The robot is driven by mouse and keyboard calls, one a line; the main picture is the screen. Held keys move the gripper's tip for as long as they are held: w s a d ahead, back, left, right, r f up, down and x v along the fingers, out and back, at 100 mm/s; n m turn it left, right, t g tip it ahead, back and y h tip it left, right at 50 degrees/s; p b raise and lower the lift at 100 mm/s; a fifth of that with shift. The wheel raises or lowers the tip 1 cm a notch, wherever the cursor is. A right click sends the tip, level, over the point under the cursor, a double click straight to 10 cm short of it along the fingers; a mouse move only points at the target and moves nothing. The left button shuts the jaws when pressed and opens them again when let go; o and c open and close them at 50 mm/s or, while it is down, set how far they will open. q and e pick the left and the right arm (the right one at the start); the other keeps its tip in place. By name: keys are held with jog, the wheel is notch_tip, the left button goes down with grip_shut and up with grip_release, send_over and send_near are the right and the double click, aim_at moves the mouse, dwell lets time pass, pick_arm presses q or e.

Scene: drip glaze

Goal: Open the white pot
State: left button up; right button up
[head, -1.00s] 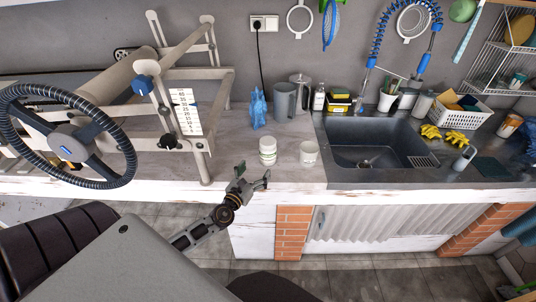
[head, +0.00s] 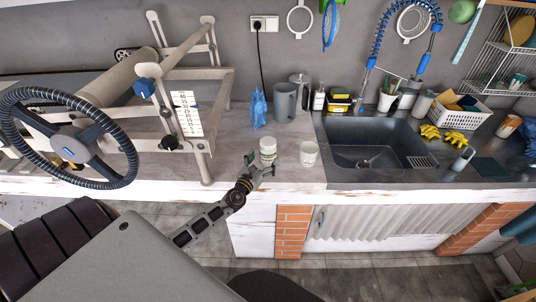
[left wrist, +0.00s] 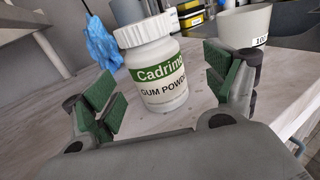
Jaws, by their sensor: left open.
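The white pot (head: 267,147) stands upright on the counter, left of the sink. In the left wrist view the white pot (left wrist: 156,72) has a white lid on top and a green and white label reading "GUM POWD...". My left gripper (head: 261,166) is at the front of the pot, low on its body. In the left wrist view my left gripper (left wrist: 170,85) is open, with green finger pads on both sides of the pot and gaps between pads and pot. My right gripper is not in view.
A white cup (head: 309,153) stands close to the right of the pot. A blue glove (head: 258,110) and a grey jug (head: 285,101) stand behind. The sink (head: 370,143) is to the right, a slab roller with a wheel (head: 70,138) to the left.

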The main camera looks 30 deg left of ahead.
aim_at(264, 155)
pick_arm(q)
jog(key=shift+w, duration=0.35)
jog(key=shift+w, duration=0.15)
jog(key=shift+w+a+r, duration=0.1)
jog(key=shift+w+a, duration=0.2)
jog(key=shift+w, duration=0.4)
jog(key=shift+w+a+r, duration=0.1)
jog(key=shift+w+a, duration=0.15)
jog(key=shift+w, duration=0.45)
jog(key=shift+w+a+f, duration=0.1)
jog(key=shift+w, duration=0.9)
jog(key=c, duration=1.2)
jog(key=shift+r+p, duration=0.25)
jog(key=shift+p, duration=0.15)
